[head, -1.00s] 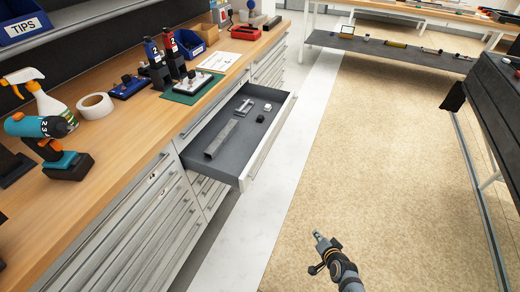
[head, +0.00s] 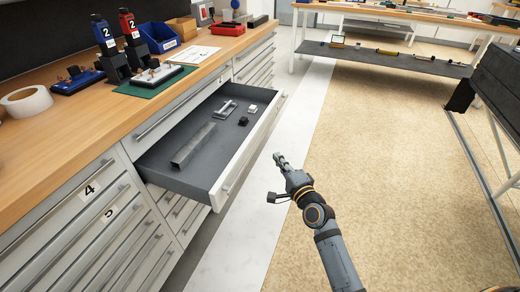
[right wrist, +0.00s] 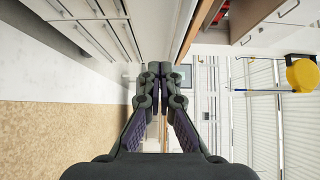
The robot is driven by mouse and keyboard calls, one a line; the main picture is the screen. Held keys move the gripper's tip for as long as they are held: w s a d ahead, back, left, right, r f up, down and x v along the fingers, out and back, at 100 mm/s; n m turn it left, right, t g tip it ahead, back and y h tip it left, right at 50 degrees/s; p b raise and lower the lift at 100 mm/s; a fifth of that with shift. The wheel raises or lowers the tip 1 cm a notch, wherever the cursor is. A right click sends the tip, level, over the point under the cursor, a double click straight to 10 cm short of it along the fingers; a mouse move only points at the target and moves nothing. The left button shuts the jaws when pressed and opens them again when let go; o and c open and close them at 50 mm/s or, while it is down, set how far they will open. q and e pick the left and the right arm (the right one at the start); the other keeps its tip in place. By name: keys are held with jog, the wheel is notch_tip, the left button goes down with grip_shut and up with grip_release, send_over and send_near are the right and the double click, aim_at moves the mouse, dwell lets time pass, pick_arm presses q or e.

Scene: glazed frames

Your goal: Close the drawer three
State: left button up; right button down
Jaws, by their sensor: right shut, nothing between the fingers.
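The open drawer (head: 172,178) sticks out from the cabinet under the wooden workbench. Inside it lie a long grey metal bar (head: 194,145), a small metal bracket (head: 226,110) and two small blocks, one white and one dark. My right gripper (head: 279,160) is shut and empty, out in the open to the right of the drawer front, apart from it. In the right wrist view its fingers (right wrist: 161,85) meet. No number shows on the open drawer; labels 4 and 5 show on drawers nearer to me at the left. My left gripper is not in view.
The workbench top (head: 40,150) carries a tape roll (head: 26,101), blue and red devices marked 2, a green mat (head: 150,90) and a blue bin (head: 160,36). A dark table stands at the right. The floor (head: 370,150) between is clear.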

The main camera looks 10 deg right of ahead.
aim_at(258, 139)
jog(key=w+a, duration=0.1)
jog(key=w, duration=0.1)
jog(key=w+a, duration=0.1)
jog(key=w, duration=0.1)
jog(key=w+a, duration=0.1)
jog(key=w, duration=0.1)
jog(key=shift+w+a+b, duration=0.2)
jog(key=shift+a+b, duration=0.05)
jog(key=shift+b, duration=0.15)
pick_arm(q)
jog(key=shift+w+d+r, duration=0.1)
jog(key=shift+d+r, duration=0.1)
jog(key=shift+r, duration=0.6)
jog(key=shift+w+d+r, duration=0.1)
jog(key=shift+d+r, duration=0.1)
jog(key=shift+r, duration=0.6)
pick_arm(e)
jog(key=shift+w+a, duration=0.25)
jog(key=shift+a, duration=0.15)
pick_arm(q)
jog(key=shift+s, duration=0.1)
